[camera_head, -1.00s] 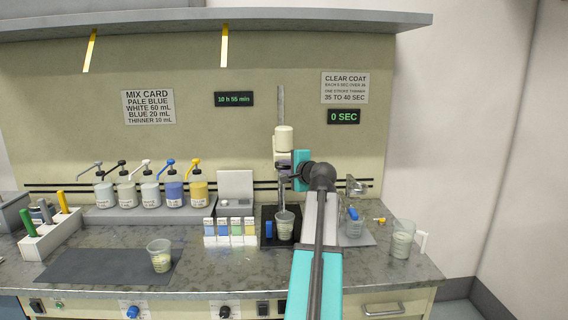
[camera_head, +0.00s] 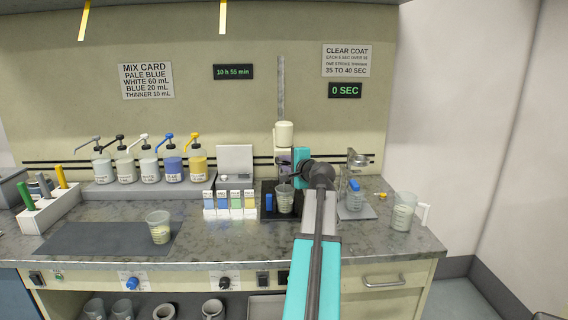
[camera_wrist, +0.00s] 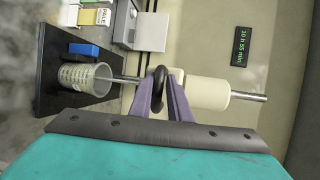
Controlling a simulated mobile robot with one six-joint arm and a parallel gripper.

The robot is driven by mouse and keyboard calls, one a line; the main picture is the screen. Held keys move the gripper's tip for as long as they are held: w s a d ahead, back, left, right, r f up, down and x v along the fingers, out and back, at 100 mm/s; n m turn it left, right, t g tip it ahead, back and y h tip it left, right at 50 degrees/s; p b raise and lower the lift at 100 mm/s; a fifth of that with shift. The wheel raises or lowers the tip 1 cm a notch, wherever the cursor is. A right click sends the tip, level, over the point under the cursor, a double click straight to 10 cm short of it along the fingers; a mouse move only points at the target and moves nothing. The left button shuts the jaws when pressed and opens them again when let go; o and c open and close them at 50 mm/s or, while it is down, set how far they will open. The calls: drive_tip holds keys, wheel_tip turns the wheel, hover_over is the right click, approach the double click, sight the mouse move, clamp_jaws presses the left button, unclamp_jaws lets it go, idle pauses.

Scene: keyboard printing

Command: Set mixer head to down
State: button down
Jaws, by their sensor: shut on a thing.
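The mixer has a cream motor head (camera_head: 284,134) on a grey vertical rod (camera_head: 281,88). In the wrist view the motor head (camera_wrist: 205,92) has a black ring-shaped handle (camera_wrist: 159,88) beside it. My gripper (camera_wrist: 162,96), with purple fingers, is shut on this handle; in the head view it shows at the mixer (camera_head: 285,161). A thin shaft runs from the head toward a clear cup (camera_wrist: 85,77) and reaches its mouth. The cup (camera_head: 284,199) stands upright on the black mixer base (camera_head: 267,213). My wrist partly hides the mixer's right side.
A blue block (camera_head: 268,202) sits left of the cup on the base. Small colour cards (camera_head: 230,204) and pump bottles (camera_head: 150,162) stand farther left. Another cup (camera_head: 158,227) is on the dark mat (camera_head: 100,239). A cup (camera_head: 403,211) stands at the right end.

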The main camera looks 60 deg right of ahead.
drive_tip(key=shift+a+f, duration=0.1)
drive_tip(key=shift+f, duration=0.5)
drive_tip(key=c, duration=1.8)
unclamp_jaws()
drive_tip(key=shift+o, duration=0.2)
drive_tip(key=shift+r, duration=0.15)
drive_tip(key=shift+s, duration=0.1)
drive_tip(key=b+v, duration=0.1)
drive_tip(key=v, duration=1.2)
drive_tip(key=shift+s+r+b, duration=0.2)
drive_tip(key=shift+s+b, duration=0.1)
